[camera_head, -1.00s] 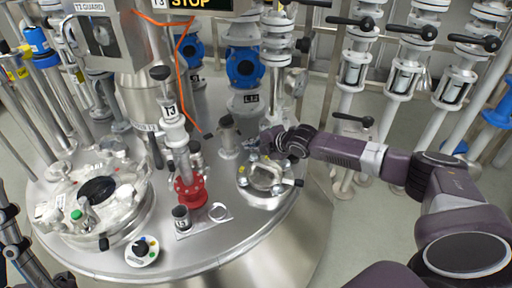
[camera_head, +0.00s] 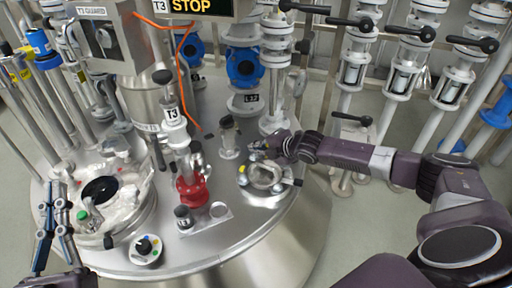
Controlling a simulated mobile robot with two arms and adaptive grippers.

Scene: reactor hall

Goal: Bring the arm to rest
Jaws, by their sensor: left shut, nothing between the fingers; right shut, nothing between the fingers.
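My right arm comes in from the right edge, and its dark purple wrist reaches over the metal vessel top (camera_head: 245,222). My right gripper (camera_head: 258,150) is shut and empty, just behind a small round port with a clamp ring (camera_head: 264,177). I cannot tell whether it touches the port. My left gripper (camera_head: 55,190) is shut and empty at the lower left, beside the large round hatch (camera_head: 140,212). Its dark fingers point up in the picture, and the rest of that arm is mostly cut off by the lower left corner.
A red valve fitting (camera_head: 190,193) with a T3 tag stands mid-vessel. Black-handled valve pipes (camera_head: 401,75) line the back right. An orange cable (camera_head: 179,75) hangs near the STOP sign (camera_head: 190,5). Floor shows at right.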

